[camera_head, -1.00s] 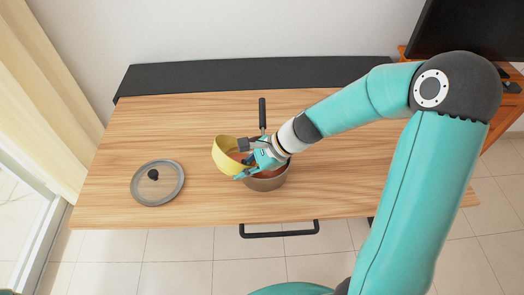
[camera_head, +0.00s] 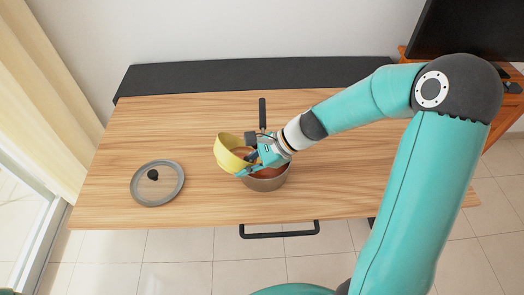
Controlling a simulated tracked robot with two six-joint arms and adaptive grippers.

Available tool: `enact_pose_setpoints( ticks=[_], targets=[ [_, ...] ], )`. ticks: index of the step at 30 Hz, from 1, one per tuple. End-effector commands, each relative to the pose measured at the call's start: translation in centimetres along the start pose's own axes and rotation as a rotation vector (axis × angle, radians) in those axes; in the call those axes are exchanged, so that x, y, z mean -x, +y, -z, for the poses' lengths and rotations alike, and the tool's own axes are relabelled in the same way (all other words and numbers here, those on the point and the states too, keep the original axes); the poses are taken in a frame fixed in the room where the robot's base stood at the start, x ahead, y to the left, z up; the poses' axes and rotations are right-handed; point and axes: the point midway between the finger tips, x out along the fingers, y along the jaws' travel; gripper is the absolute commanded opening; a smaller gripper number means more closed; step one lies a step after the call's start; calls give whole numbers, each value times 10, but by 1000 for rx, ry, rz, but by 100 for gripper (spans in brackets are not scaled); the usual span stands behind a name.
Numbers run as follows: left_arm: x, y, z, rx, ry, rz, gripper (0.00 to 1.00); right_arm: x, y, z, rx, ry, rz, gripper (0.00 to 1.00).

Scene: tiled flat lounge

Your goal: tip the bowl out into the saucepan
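The yellow bowl (camera_head: 226,157) is tilted, its opening facing right toward the saucepan, at the saucepan's upper left side. Something reddish-brown shows inside the bowl. The saucepan (camera_head: 265,184) stands on the table with its dark handle (camera_head: 262,113) pointing to the back; reddish-brown contents show inside it, partly covered by my gripper. My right gripper (camera_head: 248,156) is over the saucepan, with its fingers at the bowl's right rim, and looks shut on it. My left gripper is out of view.
A glass lid (camera_head: 157,183) with a black knob lies on the wooden table (camera_head: 340,190) to the left. A black strip (camera_head: 220,74) runs along the back edge. The table's right part is clear under my arm. A dark screen (camera_head: 470,28) stands at the far right.

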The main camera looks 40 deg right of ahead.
Motion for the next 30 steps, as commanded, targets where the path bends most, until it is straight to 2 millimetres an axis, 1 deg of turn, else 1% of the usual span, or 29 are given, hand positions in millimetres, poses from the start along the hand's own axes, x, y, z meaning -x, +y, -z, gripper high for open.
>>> enact_pose_setpoints(
  ticks=[30],
  targets=[
    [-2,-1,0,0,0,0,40,7,-4,-3,-36,-89,-13,0]
  ],
)
